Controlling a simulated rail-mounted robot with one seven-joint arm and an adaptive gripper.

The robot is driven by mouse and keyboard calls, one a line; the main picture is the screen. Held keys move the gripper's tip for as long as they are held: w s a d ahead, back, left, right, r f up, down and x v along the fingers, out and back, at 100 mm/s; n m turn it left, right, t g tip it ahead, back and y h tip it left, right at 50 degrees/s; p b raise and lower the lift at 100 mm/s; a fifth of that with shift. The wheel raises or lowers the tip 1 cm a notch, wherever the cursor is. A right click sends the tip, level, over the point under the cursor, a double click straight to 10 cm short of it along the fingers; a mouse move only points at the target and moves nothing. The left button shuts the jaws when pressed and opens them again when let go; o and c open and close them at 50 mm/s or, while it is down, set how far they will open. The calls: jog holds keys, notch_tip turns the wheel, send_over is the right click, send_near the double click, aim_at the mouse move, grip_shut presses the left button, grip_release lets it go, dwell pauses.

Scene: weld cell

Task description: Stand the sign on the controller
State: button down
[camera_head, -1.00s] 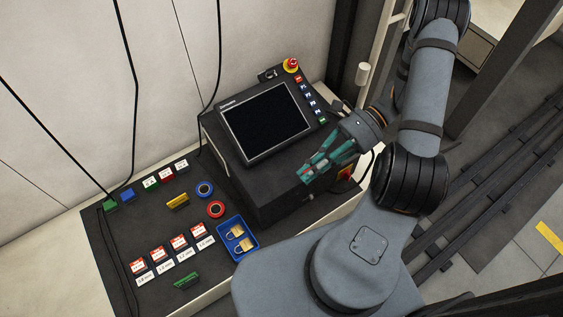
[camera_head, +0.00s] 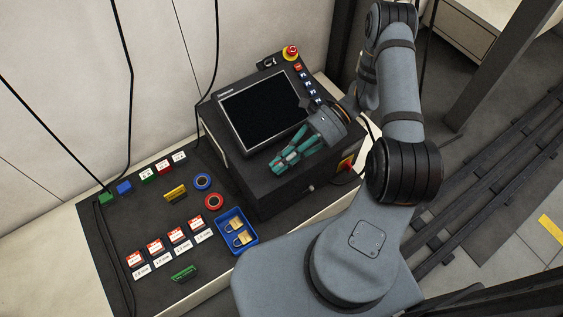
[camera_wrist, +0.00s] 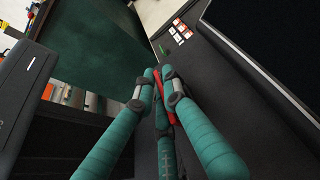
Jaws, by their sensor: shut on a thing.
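The controller is a dark box (camera_head: 262,193) with a slanted screen (camera_head: 262,110) in the head view. Its dark top also fills the right of the wrist view (camera_wrist: 250,110). My gripper (camera_head: 277,164) is over the controller's near top, just below the screen. In the wrist view the green fingers of my gripper (camera_wrist: 160,78) are closed on a thin red thing, which I take to be the sign (camera_wrist: 158,88). The fingers hide most of it, so its full shape and any contact with the controller cannot be told.
A red emergency button (camera_head: 290,52) and small labelled buttons line the controller's far right edge. On the bench left of it are a blue tray (camera_head: 252,243) with padlocks, tape rolls (camera_head: 214,201), and several red-and-white tags (camera_head: 155,246). Cables hang at the left.

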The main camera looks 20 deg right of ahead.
jog(key=shift+f, duration=0.15)
jog(key=c, duration=1.8)
grip_release()
jog(key=shift+r, duration=0.3)
jog(key=p+v, duration=0.1)
jog(key=v, duration=1.1)
jog(key=shift+f, duration=0.15)
